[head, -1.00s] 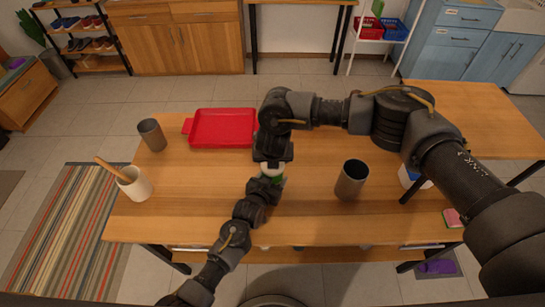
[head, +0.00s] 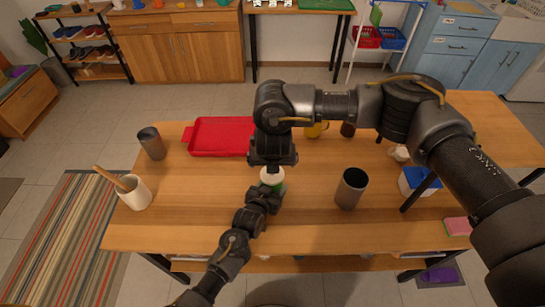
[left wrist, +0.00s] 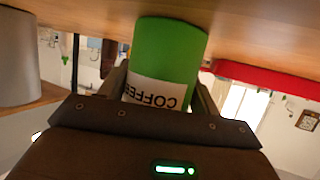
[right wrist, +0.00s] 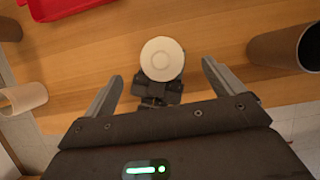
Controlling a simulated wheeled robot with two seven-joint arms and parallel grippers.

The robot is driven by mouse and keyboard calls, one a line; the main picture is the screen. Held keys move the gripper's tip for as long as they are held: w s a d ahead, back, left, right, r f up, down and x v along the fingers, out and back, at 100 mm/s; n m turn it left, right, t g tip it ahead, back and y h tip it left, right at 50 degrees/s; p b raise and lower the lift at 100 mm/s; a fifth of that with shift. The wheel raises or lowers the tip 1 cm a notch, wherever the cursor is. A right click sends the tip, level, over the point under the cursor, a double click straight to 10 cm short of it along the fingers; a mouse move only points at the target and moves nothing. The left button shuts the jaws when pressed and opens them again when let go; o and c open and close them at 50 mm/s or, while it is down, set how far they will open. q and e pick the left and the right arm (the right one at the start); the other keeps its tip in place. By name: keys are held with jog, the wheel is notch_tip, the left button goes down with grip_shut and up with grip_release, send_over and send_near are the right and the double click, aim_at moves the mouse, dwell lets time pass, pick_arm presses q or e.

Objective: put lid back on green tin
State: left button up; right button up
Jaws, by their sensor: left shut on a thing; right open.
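The green tin (left wrist: 168,50) stands on the wooden table, with a white COFFEE label that reads upside down in the left wrist view. My left gripper (left wrist: 160,88) is shut around the tin. The round cream lid (right wrist: 162,59) sits on top of the tin; it also shows in the head view (head: 272,175). Whether it is fully seated cannot be told. My right gripper (right wrist: 162,76) is open and empty above the lid, with its fingers apart on either side in the right wrist view. The tin's body is hidden under the lid there.
A red tray (head: 222,137) lies behind the tin. A grey cup (head: 350,188) stands to the right, another (head: 152,143) to the left. A white pot with a wooden utensil (head: 133,192) is at the left edge. A blue-lidded box (head: 418,180) and pink sponge (head: 457,227) are at right.

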jog(key=v, duration=0.5)
jog(key=shift+s+r, duration=0.1)
jog(key=shift+r, duration=0.2)
pick_arm(q)
jog(key=o, duration=1.5)
jog(key=shift+c, duration=0.2)
jog(key=b+v, duration=0.1)
jog(key=v, duration=1)
pick_arm(e)
jog(key=shift+f, duration=0.65)
pick_arm(q)
jog(key=shift+w, duration=0.1)
